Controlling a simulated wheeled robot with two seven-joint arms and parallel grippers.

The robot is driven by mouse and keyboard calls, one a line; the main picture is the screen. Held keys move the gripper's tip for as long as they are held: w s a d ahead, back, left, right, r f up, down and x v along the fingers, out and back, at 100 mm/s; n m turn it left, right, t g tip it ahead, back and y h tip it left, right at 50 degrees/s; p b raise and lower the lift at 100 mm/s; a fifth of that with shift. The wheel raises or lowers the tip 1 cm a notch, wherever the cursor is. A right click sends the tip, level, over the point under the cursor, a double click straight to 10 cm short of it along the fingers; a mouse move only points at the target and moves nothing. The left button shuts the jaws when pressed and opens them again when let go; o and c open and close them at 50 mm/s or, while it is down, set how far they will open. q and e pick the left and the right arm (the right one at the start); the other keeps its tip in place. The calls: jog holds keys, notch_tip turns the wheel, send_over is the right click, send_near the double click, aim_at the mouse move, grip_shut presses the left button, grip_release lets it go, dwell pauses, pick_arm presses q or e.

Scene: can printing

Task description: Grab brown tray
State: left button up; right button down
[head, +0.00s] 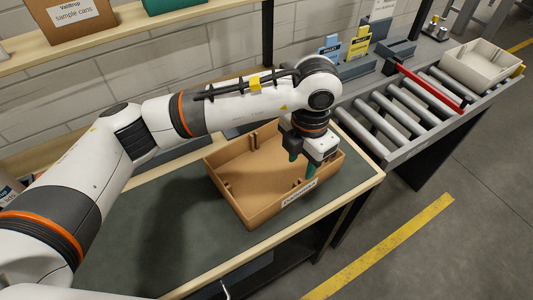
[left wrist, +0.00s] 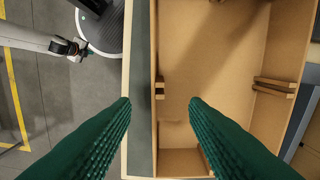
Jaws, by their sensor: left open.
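The brown tray (head: 238,179) is an open, box-like tray on the dark green table top (head: 130,236), near its right end. A white label with lettering is on its front wall. My left gripper (head: 302,170) points down over the tray's right part, with green fingers. In the left wrist view the fingers (left wrist: 160,112) are spread apart with nothing between them. The tray (left wrist: 228,50) lies below them and looks empty, with small slotted blocks on its walls. My right gripper is not in the head view.
A roller conveyor (head: 395,115) with a red bar (head: 430,87) stands beyond the table to the right. A cream bin (head: 480,66) sits on its far end. A shelf with a "sample cans" box (head: 75,15) is above left.

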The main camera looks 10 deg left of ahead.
aim_at(298, 188)
pick_arm(q)
jog(key=f, duration=0.1)
jog(key=f+p, duration=0.1)
jog(key=f, duration=0.3)
jog(key=shift+s+d, duration=0.15)
jog(key=shift+s, duration=0.1)
jog(key=shift+f+p, duration=0.3)
notch_tip(298, 188, down, 4)
jog(key=shift+w+f+p, duration=0.15)
jog(key=shift+p, duration=0.95)
jog(key=shift+f, duration=0.45)
jog(key=shift+c, duration=0.2)
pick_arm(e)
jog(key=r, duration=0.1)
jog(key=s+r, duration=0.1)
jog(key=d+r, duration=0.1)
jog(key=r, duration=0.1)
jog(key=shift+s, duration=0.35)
pick_arm(q)
grip_shut()
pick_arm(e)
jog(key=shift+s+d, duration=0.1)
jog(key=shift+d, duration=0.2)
